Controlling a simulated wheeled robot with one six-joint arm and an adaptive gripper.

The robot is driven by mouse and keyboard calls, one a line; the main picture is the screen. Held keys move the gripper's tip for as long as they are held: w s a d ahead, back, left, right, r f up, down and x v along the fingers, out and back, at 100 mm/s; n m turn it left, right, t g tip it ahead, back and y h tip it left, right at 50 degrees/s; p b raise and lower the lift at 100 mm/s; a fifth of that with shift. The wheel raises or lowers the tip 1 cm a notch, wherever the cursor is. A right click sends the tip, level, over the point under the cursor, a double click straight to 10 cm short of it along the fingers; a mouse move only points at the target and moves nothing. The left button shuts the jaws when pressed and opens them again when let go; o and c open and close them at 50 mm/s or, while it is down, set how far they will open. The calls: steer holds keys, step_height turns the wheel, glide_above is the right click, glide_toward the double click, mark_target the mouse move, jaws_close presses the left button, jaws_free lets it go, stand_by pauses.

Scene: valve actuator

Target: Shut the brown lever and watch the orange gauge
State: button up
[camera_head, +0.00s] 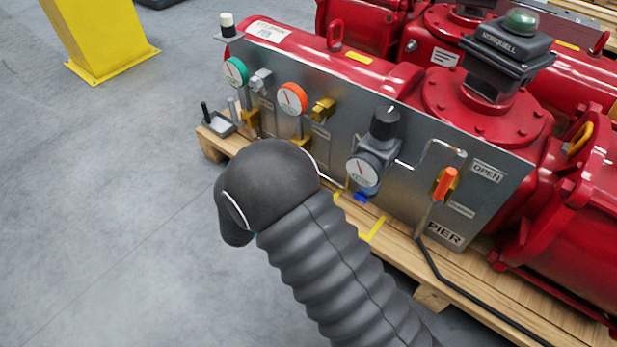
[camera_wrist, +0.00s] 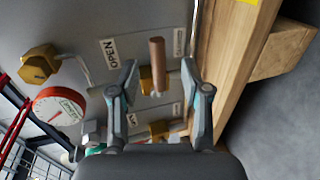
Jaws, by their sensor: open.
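The brown lever (camera_wrist: 157,62) is in the wrist view, on a brass valve body beside an OPEN label. My gripper (camera_wrist: 158,70) is open, with one finger on each side of the lever and a visible gap on both sides. The depth between fingertips and lever is hard to judge. The orange gauge (camera_head: 292,98) has a white face on the grey panel in the head view. It also shows at the left of the wrist view (camera_wrist: 60,108), tilted. In the head view my arm hides the gripper and brown lever.
The grey panel (camera_head: 415,205) also carries a green-rimmed gauge (camera_head: 236,71), a regulator with a gauge (camera_head: 363,171) and an orange lever (camera_head: 446,183). Red actuator bodies (camera_head: 480,105) stand behind it. The wooden pallet (camera_head: 480,290) edges the setup.

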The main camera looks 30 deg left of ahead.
steer(key=shift+v, duration=2.3)
steer(key=s+d+f+n+g+h, duration=0.2)
steer(key=s+d+f+g+h, duration=0.15)
steer(key=d, duration=0.45)
steer(key=d+r+m+g+h+p, duration=0.1)
steer(key=d+r+m+g+h, duration=0.1)
steer(key=d+r+g, duration=0.35)
steer(key=s+d+r+m+y+p, duration=0.1)
steer(key=d+r+m+y+p, duration=0.2)
steer(key=d+r, duration=1.5)
steer(key=s+d+r+m+y+p, duration=0.2)
steer(key=d+r+m+p, duration=0.4)
steer(key=d+r+m, duration=0.8)
steer(key=d+r+y, duration=0.1)
steer(key=d+r, duration=0.3)
steer(key=d, duration=0.2)
steer(key=shift+r+p, duration=0.3)
steer(key=shift+p, duration=0.05)
steer(key=shift+a, duration=0.1)
